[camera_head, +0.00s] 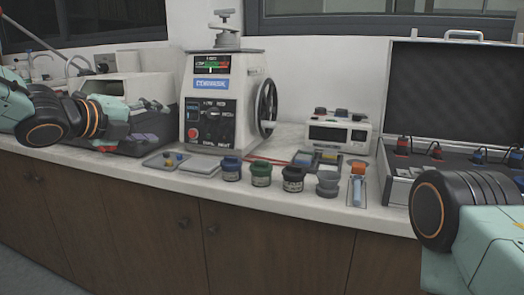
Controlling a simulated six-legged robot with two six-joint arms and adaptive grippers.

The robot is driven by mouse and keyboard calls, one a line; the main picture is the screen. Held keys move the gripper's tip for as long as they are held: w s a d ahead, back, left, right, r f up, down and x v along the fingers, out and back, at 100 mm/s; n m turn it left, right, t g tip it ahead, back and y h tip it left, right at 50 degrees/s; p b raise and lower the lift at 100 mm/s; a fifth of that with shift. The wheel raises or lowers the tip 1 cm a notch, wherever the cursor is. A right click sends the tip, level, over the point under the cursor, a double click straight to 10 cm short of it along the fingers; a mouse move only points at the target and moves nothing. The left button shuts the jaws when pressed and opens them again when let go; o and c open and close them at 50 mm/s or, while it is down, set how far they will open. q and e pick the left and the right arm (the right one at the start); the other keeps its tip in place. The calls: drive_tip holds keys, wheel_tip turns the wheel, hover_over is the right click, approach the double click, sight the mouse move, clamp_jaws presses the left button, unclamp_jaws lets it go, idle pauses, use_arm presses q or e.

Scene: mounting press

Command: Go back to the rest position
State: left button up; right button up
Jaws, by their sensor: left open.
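My left gripper (152,106) reaches in from the left above the dark tray area of the counter, left of the mounting press. Its fingers are open, with nothing seen between them. My left arm's black joint with orange rings shows at the left edge. My right arm shows at the lower right, in front of the open case, but its gripper is outside the picture. The mounting press (205,105) stands upright at the back centre, with a lit display, a control panel and a black handwheel (267,108) on its right side.
A small white device (340,132) stands behind. An open case (455,92) occupies the right. A sink (45,75) lies far left.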

use_arm(q)
drive_tip(key=s+d+f+n+g+y+p, duration=0.1)
drive_tip(key=s+f+n, duration=0.3)
drive_tip(key=f+n, duration=0.4)
drive_tip(key=s+d+f+n+g+y, duration=0.15)
drive_tip(key=s+f+n, duration=0.35)
drive_tip(key=f, duration=0.5)
drive_tip(key=s+d+f+n+g+p, duration=0.1)
drive_tip(key=s+f+n, duration=0.1)
drive_tip(key=f+n, duration=0.65)
drive_tip(key=s+a+f+n+g+y, duration=0.1)
drive_tip(key=s+f+n+g, duration=0.1)
drive_tip(key=s+f, duration=0.4)
drive_tip(key=s+f+n+g+y+p, duration=0.1)
drive_tip(key=s+f+g, duration=0.3)
drive_tip(key=s, duration=1.3)
drive_tip(key=s+a+f+n+g+y, duration=0.1)
drive_tip(key=s+f+n+g, duration=0.2)
drive_tip(key=s+f, duration=0.7)
drive_tip(key=shift+s+a+f+g+y+p, duration=0.2)
drive_tip(key=shift+s+a+g+y+p, duration=0.2)
drive_tip(key=shift+s, duration=0.6)
